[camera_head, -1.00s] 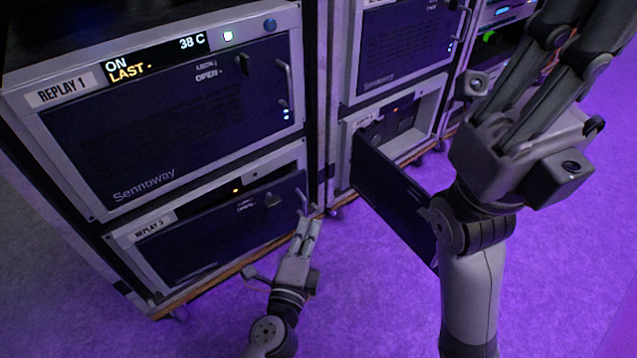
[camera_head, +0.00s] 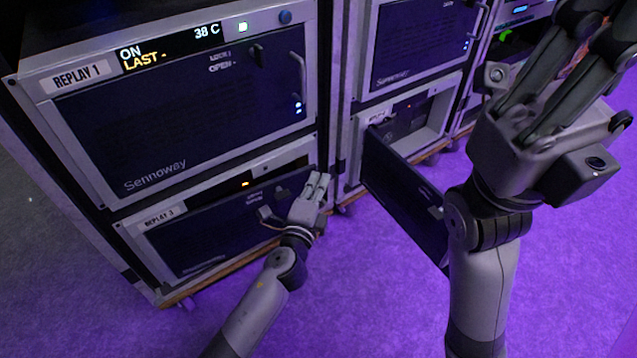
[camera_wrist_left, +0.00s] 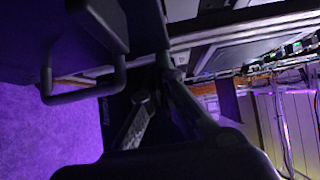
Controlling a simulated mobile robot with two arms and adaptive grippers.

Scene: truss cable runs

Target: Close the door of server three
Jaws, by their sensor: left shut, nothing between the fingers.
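Server three is the lower left unit, labelled REPLAY 3 (camera_head: 165,214). Its dark door (camera_head: 205,237) stands slightly ajar, with a gap along the top where an orange light shows. My left gripper (camera_head: 319,184) is shut and empty, at the door's right end. It covers that end, so I cannot tell whether it touches the door. The left wrist view shows a dark bar handle (camera_wrist_left: 85,97) beside the fingers. My right gripper (camera_head: 607,25) is raised at the upper right, away from this door, with its fingers apart and the tips near the picture's top edge.
The REPLAY 1 unit (camera_head: 180,115) above has its door shut. In the rack to the right, another lower unit's door (camera_head: 400,190) is swung wide open, sticking out between my two arms. The purple floor (camera_head: 370,290) in front is clear.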

